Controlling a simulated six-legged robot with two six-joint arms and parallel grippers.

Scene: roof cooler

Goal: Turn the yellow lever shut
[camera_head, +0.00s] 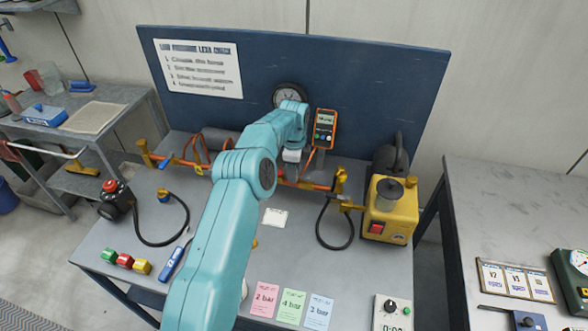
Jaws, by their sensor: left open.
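My left arm reaches up across the middle of the bench, and its left gripper (298,172) points down at the orange pipe (312,185), open. The fingertips are small and partly hidden, and I cannot tell whether they touch anything. A yellow fitting (340,182) stands at the pipe's right end, to the right of the gripper. I cannot tell whether it includes the yellow lever. My arm hides the middle of the pipe. My right gripper is not in view.
A gauge (289,95) and an orange meter (324,128) stand close to my wrist, before the blue panel (390,90). A yellow pump (389,212) and a black hose (321,232) are at right. Coloured cards (292,305) lie in front.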

